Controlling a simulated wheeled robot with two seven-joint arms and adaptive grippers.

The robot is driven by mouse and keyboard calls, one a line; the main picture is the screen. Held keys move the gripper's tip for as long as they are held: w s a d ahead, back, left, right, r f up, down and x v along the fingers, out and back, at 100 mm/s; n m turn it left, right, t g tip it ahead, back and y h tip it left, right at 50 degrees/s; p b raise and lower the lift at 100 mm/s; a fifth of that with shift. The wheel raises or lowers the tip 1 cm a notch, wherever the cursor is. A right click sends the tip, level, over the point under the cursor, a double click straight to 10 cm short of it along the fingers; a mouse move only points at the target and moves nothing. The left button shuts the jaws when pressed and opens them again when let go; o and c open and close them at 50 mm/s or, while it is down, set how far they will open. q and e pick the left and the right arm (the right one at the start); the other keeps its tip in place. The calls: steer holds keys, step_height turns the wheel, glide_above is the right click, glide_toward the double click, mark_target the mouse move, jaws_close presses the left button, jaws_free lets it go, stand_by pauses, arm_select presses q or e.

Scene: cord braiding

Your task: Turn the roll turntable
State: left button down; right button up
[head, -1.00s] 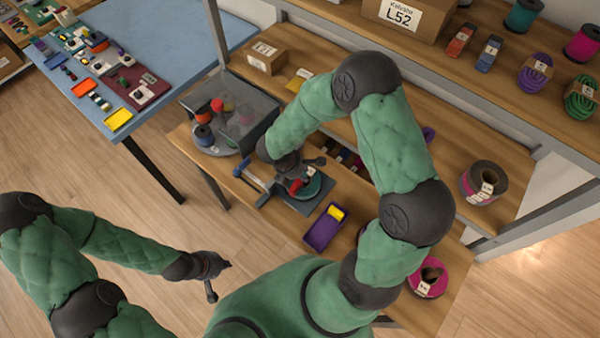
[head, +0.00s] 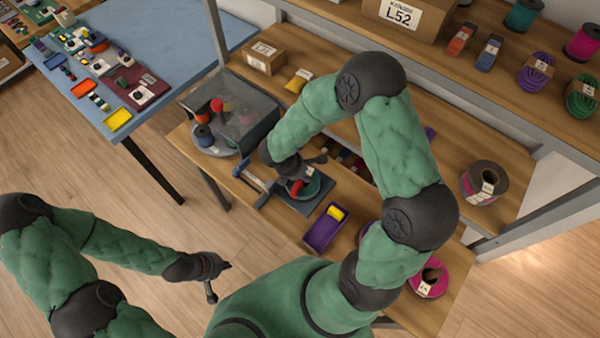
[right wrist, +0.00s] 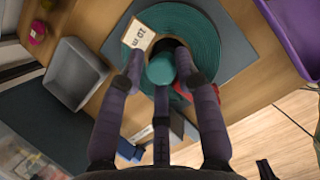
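A teal round roll (right wrist: 205,40) with ribbed windings, a white "10 M" label and a teal knob (right wrist: 160,69) at its middle lies on a grey square plate (right wrist: 240,32) in the right wrist view. In the head view the roll (head: 312,186) is partly hidden by my right gripper (head: 300,178). The right gripper's fingers (right wrist: 162,80) stand apart around the knob, with gaps visible on both sides. A red part (right wrist: 182,91) shows behind one finger. My left gripper (head: 218,281) is empty over the floor, its fingers spread.
A clear-topped case with spools (head: 230,110) stands left of the plate. A blue clamp-like tool (head: 252,180) and a purple tray (head: 325,228) flank the plate. A shelf with spools rises behind. A grey bin (right wrist: 75,72) is near the plate.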

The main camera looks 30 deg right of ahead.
steer(key=shift+o, duration=1)
steer(key=shift+s+d, duration=0.15)
steer(key=shift+d, duration=0.25)
steer(key=shift+a+r, duration=0.1)
steer(key=shift+a, duration=0.1)
steer(key=shift+r, duration=0.2)
steer(key=v, duration=1.1)
steer(key=shift+a+r, duration=0.2)
